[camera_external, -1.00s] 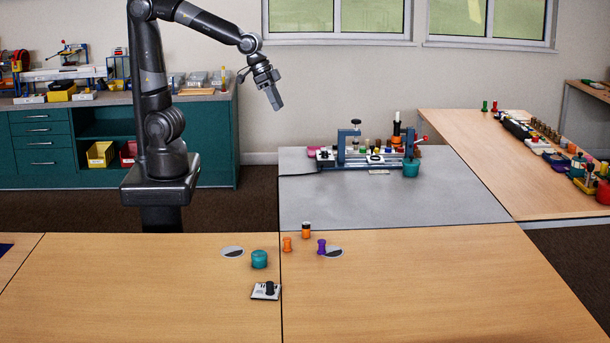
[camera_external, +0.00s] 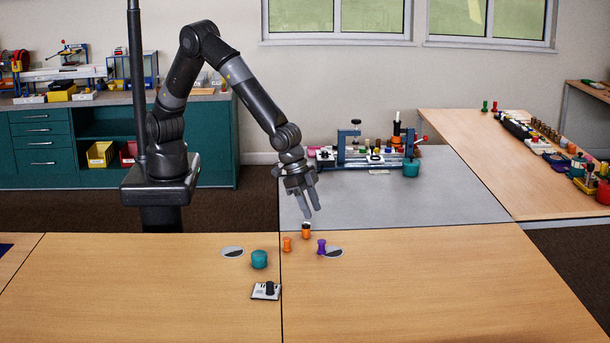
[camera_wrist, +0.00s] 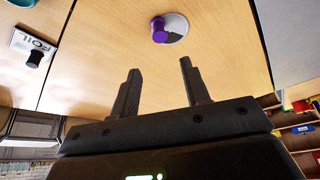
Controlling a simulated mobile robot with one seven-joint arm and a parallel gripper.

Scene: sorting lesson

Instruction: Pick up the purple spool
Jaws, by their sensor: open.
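The purple spool (camera_external: 321,247) stands upright on the wooden table, at the left edge of a white and dark disc (camera_external: 334,252). The wrist view shows the spool (camera_wrist: 159,30) ahead of the fingers, beside the disc (camera_wrist: 176,25). My gripper (camera_external: 312,215) is open and empty, above the far edge of the table and above the spool. In the wrist view its two fingers (camera_wrist: 158,80) stand apart with bare table between them, and the spool lies beyond their tips.
An orange spool (camera_external: 287,244) and an orange, dark-topped cylinder (camera_external: 306,231) stand close left of the purple spool. A teal round container (camera_external: 259,259) and a white plate with a black knob (camera_external: 266,291) are farther left. The right front of the table is clear.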

